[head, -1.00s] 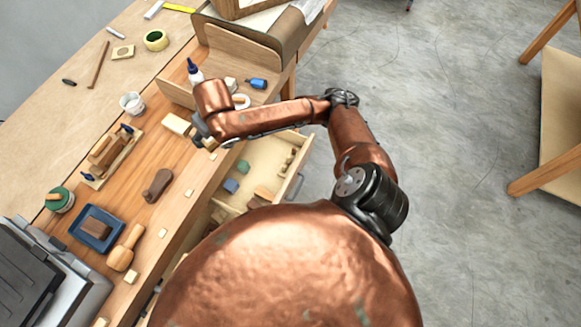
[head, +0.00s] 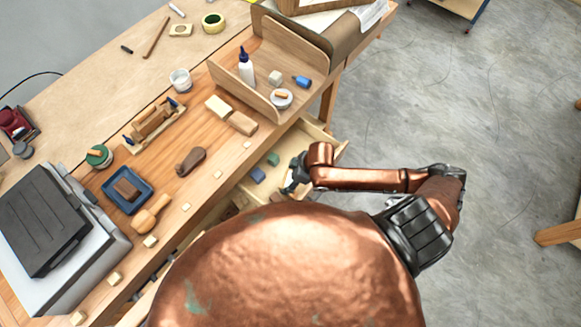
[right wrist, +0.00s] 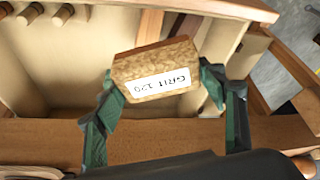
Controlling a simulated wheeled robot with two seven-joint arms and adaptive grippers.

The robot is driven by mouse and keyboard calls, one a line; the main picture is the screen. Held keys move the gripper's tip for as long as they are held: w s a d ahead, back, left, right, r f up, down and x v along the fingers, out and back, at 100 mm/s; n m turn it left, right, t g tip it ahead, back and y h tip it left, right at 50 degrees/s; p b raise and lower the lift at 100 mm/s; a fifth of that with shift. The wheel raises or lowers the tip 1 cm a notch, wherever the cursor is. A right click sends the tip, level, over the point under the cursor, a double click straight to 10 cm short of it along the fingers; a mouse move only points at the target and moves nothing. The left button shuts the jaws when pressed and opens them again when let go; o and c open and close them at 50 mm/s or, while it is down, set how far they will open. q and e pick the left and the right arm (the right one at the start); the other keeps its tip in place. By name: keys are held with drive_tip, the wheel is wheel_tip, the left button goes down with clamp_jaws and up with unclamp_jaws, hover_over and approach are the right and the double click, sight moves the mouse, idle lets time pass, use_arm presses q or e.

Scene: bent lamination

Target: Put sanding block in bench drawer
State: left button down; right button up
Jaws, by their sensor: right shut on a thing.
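The sanding block (right wrist: 158,78) shows in the right wrist view as a tan, grainy block with a brown top and a white "GRIT 120" label. My right gripper (right wrist: 160,92) is shut on it, with a green finger on each side. The open bench drawer (right wrist: 60,75) lies behind and beneath the block; I cannot tell the gap. My left gripper is not in view.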

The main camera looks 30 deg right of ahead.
drive_tip(key=w+d+f, duration=0.2)
drive_tip(key=w, duration=0.1)
drive_tip(key=w+d+f, duration=0.2)
drive_tip(key=w+f, duration=0.1)
drive_tip(key=w, duration=0.1)
drive_tip(key=w+d+f+b, duration=0.1)
drive_tip(key=w+d+f, duration=0.1)
drive_tip(key=w+f, duration=0.1)
drive_tip(key=shift+w+d+f, duration=0.2)
drive_tip(key=shift+d+f, duration=0.05)
drive_tip(key=shift+d, duration=0.15)
drive_tip(key=shift+w+d+f, duration=0.25)
drive_tip(key=shift+w+f, duration=0.05)
drive_tip(key=shift+f, duration=0.1)
wheel_tip(320, 180, down, 3)
drive_tip(key=shift+w+f+b, duration=0.1)
drive_tip(key=shift+f+b, duration=0.05)
drive_tip(key=shift+b, duration=0.15)
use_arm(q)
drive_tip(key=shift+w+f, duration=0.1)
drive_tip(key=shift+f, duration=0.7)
use_arm(e)
drive_tip(key=o, duration=0.7)
drive_tip(key=shift+f, duration=0.1)
drive_tip(key=o, duration=0.5)
drive_tip(key=shift+c, duration=0.2)
